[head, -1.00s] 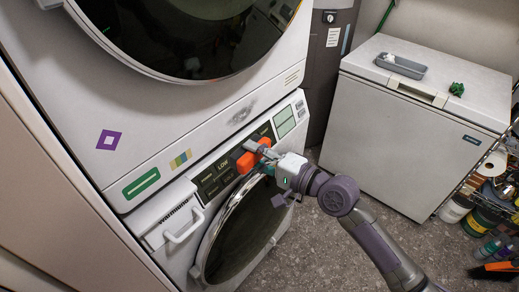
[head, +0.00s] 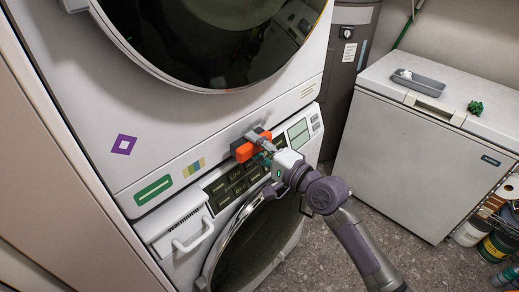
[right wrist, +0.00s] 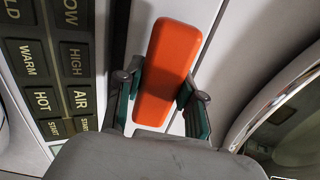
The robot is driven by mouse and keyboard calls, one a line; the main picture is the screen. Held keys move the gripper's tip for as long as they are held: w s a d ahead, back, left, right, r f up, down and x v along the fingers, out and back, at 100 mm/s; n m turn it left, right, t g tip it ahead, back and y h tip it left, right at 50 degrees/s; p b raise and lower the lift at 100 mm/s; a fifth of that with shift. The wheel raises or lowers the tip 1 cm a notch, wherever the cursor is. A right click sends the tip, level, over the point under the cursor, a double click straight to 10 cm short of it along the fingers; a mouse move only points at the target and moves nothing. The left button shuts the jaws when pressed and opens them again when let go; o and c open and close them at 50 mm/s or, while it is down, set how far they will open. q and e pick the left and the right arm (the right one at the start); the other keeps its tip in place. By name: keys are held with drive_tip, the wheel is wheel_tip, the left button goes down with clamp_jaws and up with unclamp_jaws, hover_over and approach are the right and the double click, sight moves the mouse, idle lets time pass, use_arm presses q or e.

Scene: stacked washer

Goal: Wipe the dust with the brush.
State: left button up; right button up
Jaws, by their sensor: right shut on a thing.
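My right gripper (head: 268,151) is shut on the orange brush (head: 245,152). The brush is up against the white front of the stacked washer (head: 215,128), just above the lower machine's dark button panel (head: 236,183). In the right wrist view, the brush's orange block (right wrist: 166,70) sits between the two fingers of the gripper (right wrist: 160,98). The bristles are hidden there. A greyish patch shows around the brush in the head view, but I cannot tell dust from brush. My left gripper is not in view.
The upper round door (head: 220,45) is above the brush and the lower round door (head: 250,245) below it. A white drawer with a handle (head: 194,236) is at lower left. A white chest freezer (head: 410,150) carrying a grey tray (head: 417,84) stands to the right across open floor.

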drive_tip(key=shift+x, duration=1)
idle(0.5)
drive_tip(key=shift+d, duration=0.15)
